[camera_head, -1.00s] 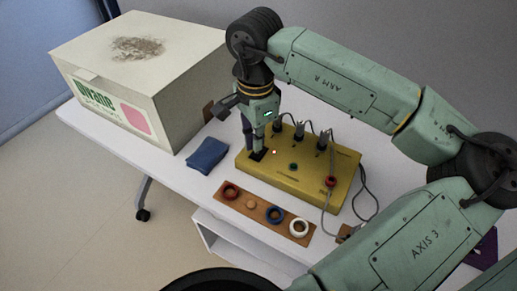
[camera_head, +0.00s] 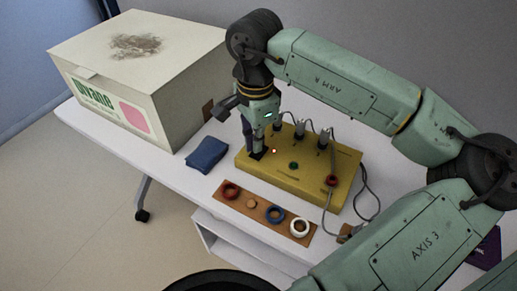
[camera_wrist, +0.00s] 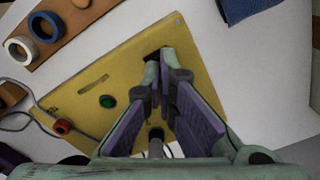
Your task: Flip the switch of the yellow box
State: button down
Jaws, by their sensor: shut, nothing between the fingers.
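The yellow box (camera_head: 305,178) lies on the white table; it also fills the middle of the wrist view (camera_wrist: 100,75). It has a green button (camera_head: 293,166), a small lit red lamp (camera_head: 274,151), a red ring-like part (camera_head: 331,181) and several plugs with cables along its back. A dark switch spot (camera_wrist: 153,55) shows at the box's end, right by my fingertips. My gripper (camera_head: 257,152) points down there, shut and empty, its tips at or just above the spot. The fingers (camera_wrist: 164,60) partly hide the switch, so its position and any contact cannot be told.
A large white carton (camera_head: 170,85) stands at the left, with a folded blue cloth (camera_head: 207,154) between it and the box. A wooden strip (camera_head: 243,203) with rings lies in front. Loose cables (camera_head: 366,190) hang at the box's right end.

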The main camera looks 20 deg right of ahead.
jog(key=shift+f+b, duration=0.75)
jog(key=shift+r, duration=0.15)
jog(key=shift+r+p, duration=1.8)
jog(key=shift+r, duration=1.6)
